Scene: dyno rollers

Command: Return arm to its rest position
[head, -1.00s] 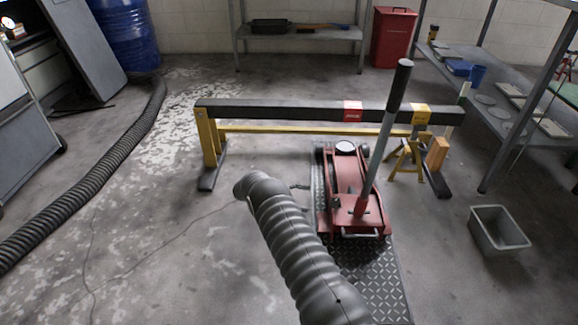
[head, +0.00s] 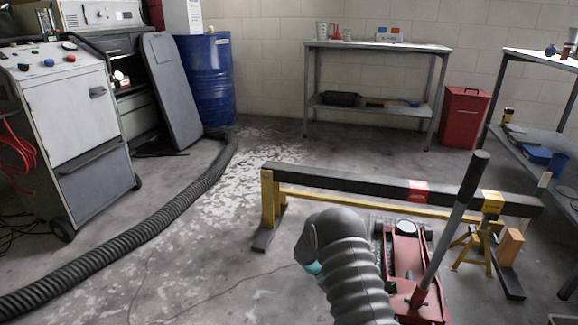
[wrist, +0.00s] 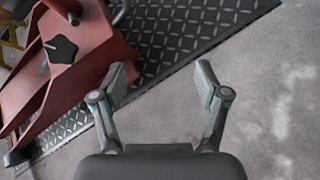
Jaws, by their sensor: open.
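My gripper (wrist: 164,88) shows in the wrist view with its two fingers spread apart and nothing between them. It is above the floor beside a red floor jack (wrist: 75,58), which lies to the left in that view. In the head view my grey ribbed arm reaches forward at the lower middle, and the gripper's fingers are hidden behind it. The red floor jack (head: 408,262) stands just right of the arm, with its long handle tilted up to the right.
A low barrier with a dark top beam (head: 350,183) and yellow legs stands ahead, close to the arm. A yellow jack stand (head: 472,250) is at the right. A black corrugated hose (head: 150,228) runs along the left floor. A grey cabinet (head: 80,140) stands at the left. Patchy floor between is open.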

